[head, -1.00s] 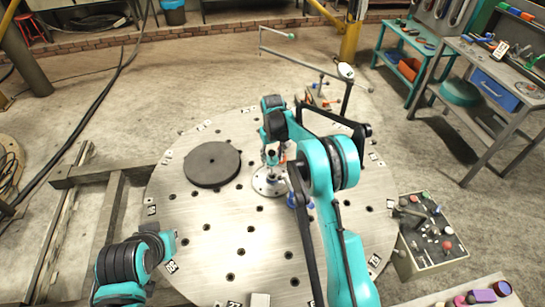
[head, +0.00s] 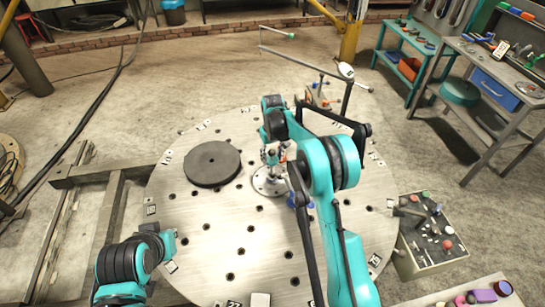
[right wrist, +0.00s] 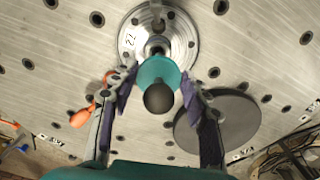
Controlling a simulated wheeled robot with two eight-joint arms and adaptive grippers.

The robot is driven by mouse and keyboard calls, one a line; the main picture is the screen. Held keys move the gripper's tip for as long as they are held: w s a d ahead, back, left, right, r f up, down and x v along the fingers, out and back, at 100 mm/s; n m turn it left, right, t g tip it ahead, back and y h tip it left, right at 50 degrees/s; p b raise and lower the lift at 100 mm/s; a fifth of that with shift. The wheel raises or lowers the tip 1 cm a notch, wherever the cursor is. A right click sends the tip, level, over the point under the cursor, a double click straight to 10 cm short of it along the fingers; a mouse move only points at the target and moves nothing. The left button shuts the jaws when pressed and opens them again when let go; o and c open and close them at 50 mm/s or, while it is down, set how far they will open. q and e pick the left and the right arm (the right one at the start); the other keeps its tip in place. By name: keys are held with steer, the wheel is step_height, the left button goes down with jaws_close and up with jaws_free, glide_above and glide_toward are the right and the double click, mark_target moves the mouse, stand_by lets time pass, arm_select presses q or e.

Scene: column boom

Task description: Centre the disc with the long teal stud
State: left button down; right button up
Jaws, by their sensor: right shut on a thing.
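A pale metal disc (head: 268,186) lies on the big round steel table, under my right gripper. In the right wrist view the disc (right wrist: 128,42) shows a number mark and a round hub at its middle. My right gripper (right wrist: 160,82) is shut on a teal stud (right wrist: 158,72) with a dark round end facing the camera. The stud lines up roughly with the hub; the fingers and stud hide whether it is seated in it. In the head view my right gripper (head: 271,160) is small and partly covered by my arm. My left gripper is not visible, only its arm.
A dark grey disc (head: 212,163) lies on the round table (head: 210,265), left of the pale disc; it also shows in the right wrist view (right wrist: 226,122). Holes dot the table. A control box (head: 430,235) stands at the right edge. The front of the table is mostly clear.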

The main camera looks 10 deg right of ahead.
mark_target(272, 168)
steer(key=shift+f, duration=0.2)
steer(key=shift+f+b, duration=0.35)
steer(key=shift+f+b, duration=2.7)
steer(key=shift+f, duration=1.05)
stand_by(1.5)
steer(key=shift+f, duration=0.15)
steer(key=shift+s+a, duration=0.15)
steer(key=shift+a, duration=0.1)
stand_by(1.8)
